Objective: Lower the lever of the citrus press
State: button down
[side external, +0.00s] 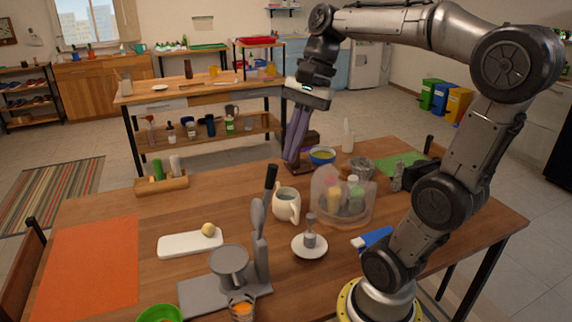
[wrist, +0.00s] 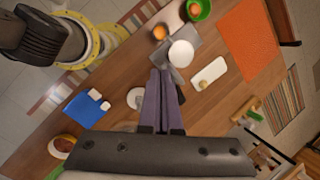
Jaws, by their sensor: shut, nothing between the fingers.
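The grey citrus press (side external: 228,272) stands at the front of the wooden table, with a flat base, a round cup and an upright post at its right. Its lever (side external: 258,215) appears raised, pointing up from the post, with a black handle (side external: 271,178) at the top. In the wrist view the press (wrist: 185,70) is partly hidden by my fingers, and I cannot make out its lever there. My gripper (side external: 290,159) is above the far part of the table, behind the press and apart from it. Its long fingers are shut and empty, pointing down; they also show in the wrist view (wrist: 161,72).
A cream mug (side external: 286,205), a saucer (side external: 309,246) with a grey item and a clear container (side external: 325,205) stand right of the press. A white board (side external: 190,243) with a yellow fruit, an orange mat (side external: 90,265) and a green bowl (side external: 160,313) lie left. Clear wood lies beyond the board.

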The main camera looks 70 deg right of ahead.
jog(key=d+f+m+t, duration=0.1)
jog(key=d+m, duration=0.6)
jog(key=d, duration=0.8)
jog(key=w+a+f, duration=0.4)
jog(key=a+f, duration=0.3)
jog(key=f, duration=0.1)
jog(key=shift+w+y, duration=0.3)
jog(key=shift+y, duration=0.1)
